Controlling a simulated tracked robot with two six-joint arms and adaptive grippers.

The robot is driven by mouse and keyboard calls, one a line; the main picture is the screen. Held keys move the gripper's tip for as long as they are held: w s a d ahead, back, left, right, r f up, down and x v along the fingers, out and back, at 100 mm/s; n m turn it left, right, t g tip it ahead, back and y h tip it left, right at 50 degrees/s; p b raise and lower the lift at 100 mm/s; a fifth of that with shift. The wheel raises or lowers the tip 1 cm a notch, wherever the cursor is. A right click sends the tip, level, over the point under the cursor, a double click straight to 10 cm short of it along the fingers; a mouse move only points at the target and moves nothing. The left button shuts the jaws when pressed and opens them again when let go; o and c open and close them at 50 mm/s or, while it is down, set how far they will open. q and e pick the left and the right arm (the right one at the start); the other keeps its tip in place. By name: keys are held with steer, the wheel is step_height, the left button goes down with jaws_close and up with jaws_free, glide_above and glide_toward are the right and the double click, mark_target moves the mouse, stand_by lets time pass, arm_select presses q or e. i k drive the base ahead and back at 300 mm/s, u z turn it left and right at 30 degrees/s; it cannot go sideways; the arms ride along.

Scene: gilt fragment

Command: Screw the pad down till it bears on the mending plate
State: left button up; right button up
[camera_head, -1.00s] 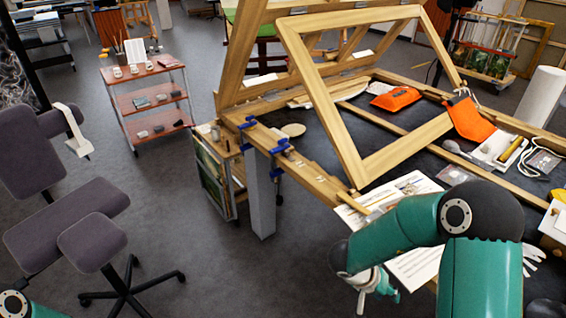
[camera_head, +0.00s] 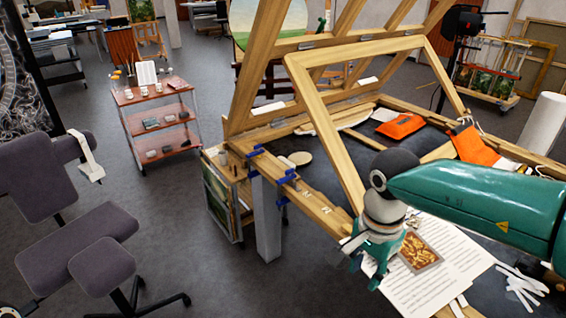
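Blue clamps grip the wooden rail of the worktable; one (camera_head: 256,152) is at its corner and another (camera_head: 289,177) is a little nearer. Their pads and any mending plate are too small to make out. My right gripper (camera_head: 366,262) hangs at the end of the teal arm from the right, fingers pointing down. It is over the table's near edge, beside printed sheets, to the right of the clamps and apart from them. Its fingertips overlap each other and the paper, so its opening is unclear. My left gripper is out of view.
A large wooden frame (camera_head: 355,42) leans over the table behind my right wrist. Printed sheets (camera_head: 440,262) with a gilt picture lie right of the gripper. A shelf trolley (camera_head: 158,115) and grey chair (camera_head: 80,245) stand left; floor between is clear.

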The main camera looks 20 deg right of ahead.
mark_target(288, 172)
steer(key=z, duration=0.05)
steer(key=i, duration=1.95)
